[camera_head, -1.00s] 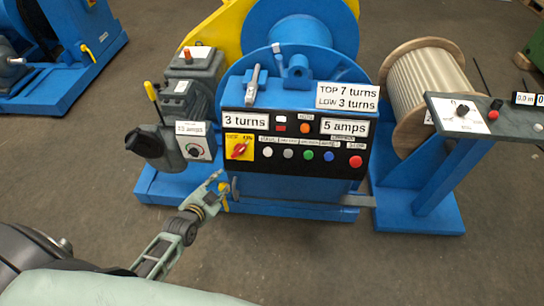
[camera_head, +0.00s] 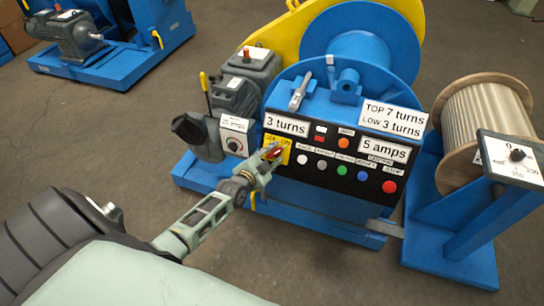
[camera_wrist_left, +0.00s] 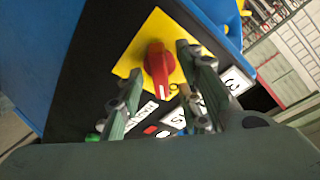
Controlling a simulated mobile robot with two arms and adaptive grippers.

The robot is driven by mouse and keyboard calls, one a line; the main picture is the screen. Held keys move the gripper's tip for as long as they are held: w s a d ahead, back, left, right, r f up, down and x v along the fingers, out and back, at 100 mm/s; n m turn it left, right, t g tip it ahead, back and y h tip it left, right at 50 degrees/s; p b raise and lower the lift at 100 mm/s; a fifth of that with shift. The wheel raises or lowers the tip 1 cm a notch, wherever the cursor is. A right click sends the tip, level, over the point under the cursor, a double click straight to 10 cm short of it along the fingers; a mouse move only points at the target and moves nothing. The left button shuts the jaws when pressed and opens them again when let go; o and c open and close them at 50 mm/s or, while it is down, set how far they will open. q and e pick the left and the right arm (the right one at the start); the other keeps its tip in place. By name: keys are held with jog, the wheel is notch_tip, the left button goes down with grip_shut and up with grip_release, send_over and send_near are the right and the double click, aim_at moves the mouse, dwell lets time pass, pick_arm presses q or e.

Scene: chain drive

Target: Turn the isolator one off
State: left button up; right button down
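The isolator is a red rotary knob (camera_wrist_left: 158,66) on a yellow plate (camera_wrist_left: 139,51), on the black front panel of the blue winding machine. In the head view the red knob (camera_head: 272,153) is partly hidden by my left gripper (camera_head: 268,158), which reaches it from the lower left. The plate carries small lettering, partly covered. In the left wrist view my left gripper (camera_wrist_left: 162,75) is open, one finger on each side of the knob, with visible gaps. My right gripper is not in view.
A cable drum (camera_head: 487,118) stands right.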

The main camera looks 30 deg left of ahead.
pick_arm(q)
grip_shut()
dwell(0.3)
dwell(0.4)
jog(key=n+y, duration=0.1)
jog(key=n, duration=0.4)
jog(key=shift+d+p, duration=0.1)
jog(key=shift+p, duration=0.3)
jog(key=n, duration=0.2)
jog(key=n+y+p, duration=0.1)
jog(key=n, duration=0.2)
jog(key=shift+w+n+y, duration=0.1)
jog(key=shift+n+y, duration=0.2)
jog(key=n+y+p, duration=0.1)
jog(key=n, duration=0.6)
jog(key=shift+n+g+y+p, duration=0.3)
jog(key=shift+g+y+p, duration=0.05)
jog(key=shift+g+y, duration=0.05)
jog(key=shift+n, duration=0.9)
jog(key=shift+n+p, duration=0.3)
